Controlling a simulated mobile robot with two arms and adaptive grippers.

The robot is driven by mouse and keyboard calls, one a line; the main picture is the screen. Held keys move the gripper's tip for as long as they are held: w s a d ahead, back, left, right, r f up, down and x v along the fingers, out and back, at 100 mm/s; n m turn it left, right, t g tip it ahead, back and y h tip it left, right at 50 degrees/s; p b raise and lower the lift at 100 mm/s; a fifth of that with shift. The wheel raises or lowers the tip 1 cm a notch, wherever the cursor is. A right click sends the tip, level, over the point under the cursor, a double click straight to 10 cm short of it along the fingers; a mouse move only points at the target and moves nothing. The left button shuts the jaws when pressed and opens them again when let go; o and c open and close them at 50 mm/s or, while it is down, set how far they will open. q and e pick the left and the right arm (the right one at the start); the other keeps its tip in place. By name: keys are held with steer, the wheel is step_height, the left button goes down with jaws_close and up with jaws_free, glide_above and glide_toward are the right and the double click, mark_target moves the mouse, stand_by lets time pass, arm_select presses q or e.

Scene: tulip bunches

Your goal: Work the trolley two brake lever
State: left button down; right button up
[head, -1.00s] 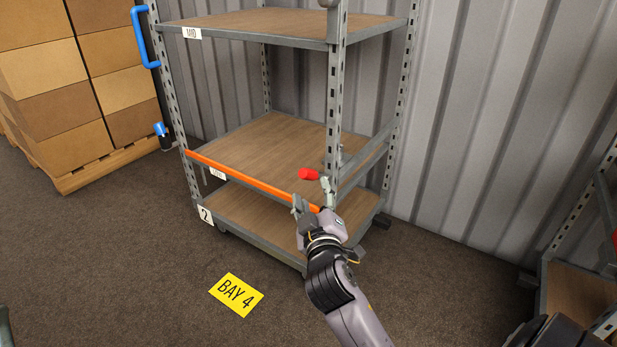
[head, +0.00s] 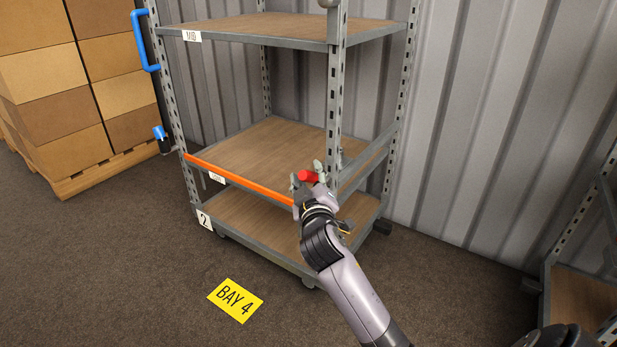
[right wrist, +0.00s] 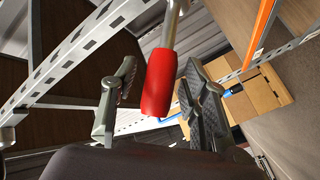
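The trolley marked 2 (head: 205,220) stands against the corrugated wall. Its brake lever has a red grip (head: 308,176) near the front right post, on a metal rod seen in the right wrist view. My right gripper (head: 306,177) is at the lever, its fingers on either side of the red grip. In the right wrist view the red grip (right wrist: 159,83) lies between the parted fingers, with a clear gap to the left finger and the right finger closer. I cannot tell whether the right finger touches it. My left gripper is not in view.
An orange bar (head: 238,180) crosses the trolley's front, just left of my right gripper. A blue handle (head: 144,40) is on its left post. Stacked boxes (head: 70,80) stand left, another rack (head: 580,295) right. The floor around the yellow BAY 4 sign (head: 235,299) is clear.

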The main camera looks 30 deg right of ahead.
jaws_close()
stand_by(0.6)
